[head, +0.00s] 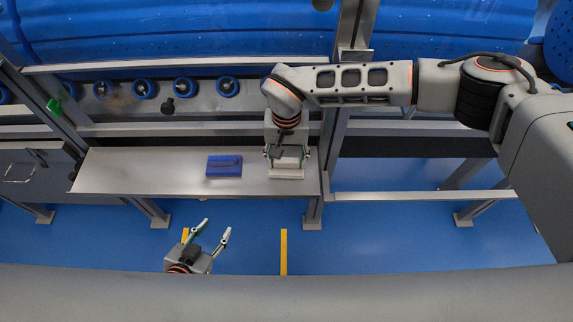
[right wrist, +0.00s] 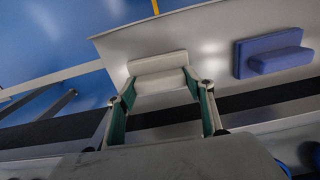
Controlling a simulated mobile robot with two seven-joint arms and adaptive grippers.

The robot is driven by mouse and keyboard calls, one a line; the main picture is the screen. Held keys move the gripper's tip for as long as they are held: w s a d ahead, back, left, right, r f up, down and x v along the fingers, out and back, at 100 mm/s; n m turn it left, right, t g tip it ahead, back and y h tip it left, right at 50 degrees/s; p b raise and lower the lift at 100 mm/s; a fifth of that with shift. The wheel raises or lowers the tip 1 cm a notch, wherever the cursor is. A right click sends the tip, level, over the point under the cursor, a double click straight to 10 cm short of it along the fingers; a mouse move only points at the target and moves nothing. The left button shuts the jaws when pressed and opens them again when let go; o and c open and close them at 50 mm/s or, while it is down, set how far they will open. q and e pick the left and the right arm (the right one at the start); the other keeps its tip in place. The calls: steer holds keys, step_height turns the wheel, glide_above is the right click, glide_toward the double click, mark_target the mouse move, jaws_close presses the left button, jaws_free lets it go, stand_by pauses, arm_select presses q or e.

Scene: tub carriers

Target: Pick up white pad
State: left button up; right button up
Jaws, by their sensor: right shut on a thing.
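The white pad (head: 287,173) is at the right end of a grey metal shelf. It is a flat block with a raised grip on top. My right gripper (head: 287,158) comes down over it from above, with its fingers shut on the grip. In the right wrist view the white pad (right wrist: 157,64) sits between the two fingertips (right wrist: 160,85), its far edge showing beyond them. I cannot tell whether it touches the shelf. My left gripper (head: 211,228) is open and empty, low in front of the shelf.
A blue pad (head: 224,166) of the same shape lies on the shelf (head: 140,170), left of the white one; it also shows in the right wrist view (right wrist: 270,54). A metal post (head: 330,130) stands close to the right gripper. Large blue tubs (head: 180,35) lie behind.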

mark_target(287, 160)
steer(key=shift+r, duration=0.1)
step_height(287, 160, up, 20)
stand_by(0.6)
steer(key=shift+o, duration=0.7)
